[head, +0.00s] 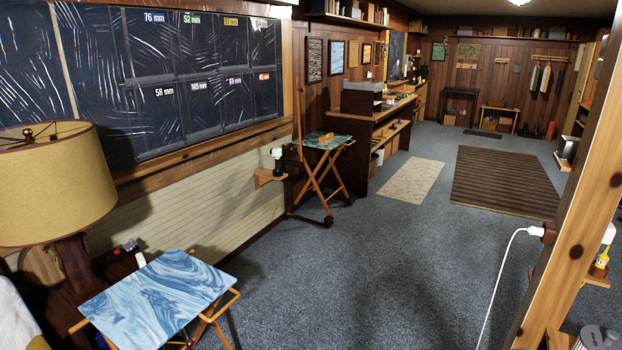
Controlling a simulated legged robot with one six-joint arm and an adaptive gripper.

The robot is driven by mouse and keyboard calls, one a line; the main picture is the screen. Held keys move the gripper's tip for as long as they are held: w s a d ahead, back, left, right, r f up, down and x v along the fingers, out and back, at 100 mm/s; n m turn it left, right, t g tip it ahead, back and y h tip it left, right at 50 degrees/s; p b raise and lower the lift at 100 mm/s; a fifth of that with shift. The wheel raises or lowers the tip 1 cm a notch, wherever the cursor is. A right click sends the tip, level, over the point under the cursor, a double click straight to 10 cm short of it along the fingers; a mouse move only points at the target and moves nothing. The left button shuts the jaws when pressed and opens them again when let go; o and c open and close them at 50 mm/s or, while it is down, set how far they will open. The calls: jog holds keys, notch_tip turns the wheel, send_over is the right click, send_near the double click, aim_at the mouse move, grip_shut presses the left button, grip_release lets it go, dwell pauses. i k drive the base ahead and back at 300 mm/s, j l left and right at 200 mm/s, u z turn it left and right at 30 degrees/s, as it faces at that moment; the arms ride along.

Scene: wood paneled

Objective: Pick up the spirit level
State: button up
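I cannot make out a spirit level for certain. A small yellow-orange item (327,137) lies on the marbled green-blue top of a folding stand (318,145) by the left wall, in the middle distance. It is too small to tell what it is. My gripper is not in view.
A folding table (160,295) with a blue marbled top stands near left, beside a lamp (50,190). A wooden post (575,215) and white cable (497,275) are at right. Grey carpet (330,290) is open in the middle, with a beige rug (412,181) and striped rug (505,183) beyond.

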aim_at(326, 137)
jog(key=i, duration=2.4)
jog(key=i+j, duration=0.1)
jog(key=i, duration=2.25)
jog(key=i+l, duration=0.3)
jog(key=i+l+z, duration=0.1)
jog(key=i+l, duration=0.2)
jog(key=i, duration=0.25)
jog(key=i+l+z, duration=0.1)
jog(key=i+l, duration=0.15)
jog(key=i, duration=0.15)
jog(key=i+l, duration=0.25)
jog(key=i, duration=0.2)
jog(key=i+l+z, duration=0.1)
jog(key=i+l, duration=0.15)
jog(key=i, duration=0.2)
